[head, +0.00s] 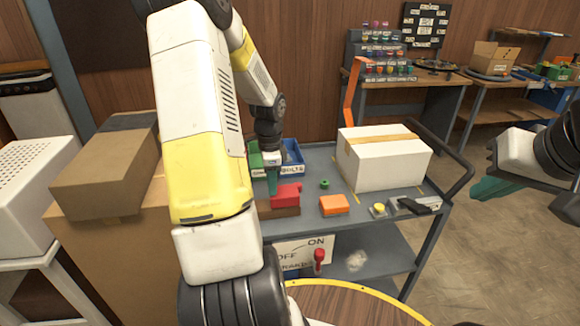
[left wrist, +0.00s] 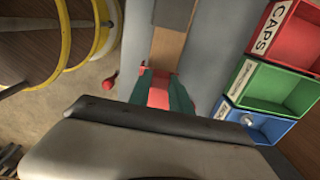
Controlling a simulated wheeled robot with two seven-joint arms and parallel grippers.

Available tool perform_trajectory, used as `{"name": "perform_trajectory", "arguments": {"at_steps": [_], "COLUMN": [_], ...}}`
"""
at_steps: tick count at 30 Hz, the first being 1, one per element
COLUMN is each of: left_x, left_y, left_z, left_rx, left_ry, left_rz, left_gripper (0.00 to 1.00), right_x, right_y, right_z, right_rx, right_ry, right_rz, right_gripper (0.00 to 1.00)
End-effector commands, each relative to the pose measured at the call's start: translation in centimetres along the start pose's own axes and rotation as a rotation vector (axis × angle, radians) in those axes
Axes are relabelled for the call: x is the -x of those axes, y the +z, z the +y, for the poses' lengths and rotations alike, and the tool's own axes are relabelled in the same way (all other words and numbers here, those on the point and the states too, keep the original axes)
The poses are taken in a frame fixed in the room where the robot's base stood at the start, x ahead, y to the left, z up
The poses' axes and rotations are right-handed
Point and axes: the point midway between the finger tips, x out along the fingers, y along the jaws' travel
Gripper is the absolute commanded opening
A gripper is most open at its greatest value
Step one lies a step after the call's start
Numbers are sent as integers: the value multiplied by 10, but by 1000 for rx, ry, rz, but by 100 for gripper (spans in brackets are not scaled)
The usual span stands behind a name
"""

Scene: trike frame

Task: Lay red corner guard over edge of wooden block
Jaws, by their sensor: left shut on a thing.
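The red corner guard (head: 288,194) is at the top of the brown wooden block (head: 284,212) on the grey cart, by its front edge. My left gripper (head: 272,184) points down and is shut on the guard. In the left wrist view the red guard (left wrist: 159,93) sits between the two green fingers (left wrist: 162,92), and the wooden block (left wrist: 168,47) runs away beyond them. The fingers hide part of the guard, and I cannot tell whether it rests fully on the block. My right gripper (head: 491,187) is off to the right, away from the cart, its jaw opening unclear.
Behind the block are bins, green (head: 256,160) and blue (head: 292,158). To the right on the cart (head: 358,205) are an orange block (head: 334,204), a green ring (head: 324,184), a white box (head: 384,160) and a black tool (head: 414,206). A red lever (head: 319,258) is below.

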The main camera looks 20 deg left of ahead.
Motion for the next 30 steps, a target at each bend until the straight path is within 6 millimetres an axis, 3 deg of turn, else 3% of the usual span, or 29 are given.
{"name": "perform_trajectory", "arguments": {"at_steps": [15, 30], "left_x": [-38, -44], "left_y": [0, 0], "left_z": [0, 0], "left_rx": [-2, -1], "left_ry": [2, 0], "left_rz": [-1, 0], "left_gripper": [0, 0], "right_x": [0, 0], "right_y": [0, 0], "right_z": [0, 0], "right_rx": [0, 0], "right_ry": [0, 0], "right_rz": [0, 0], "right_gripper": [0, 0]}}
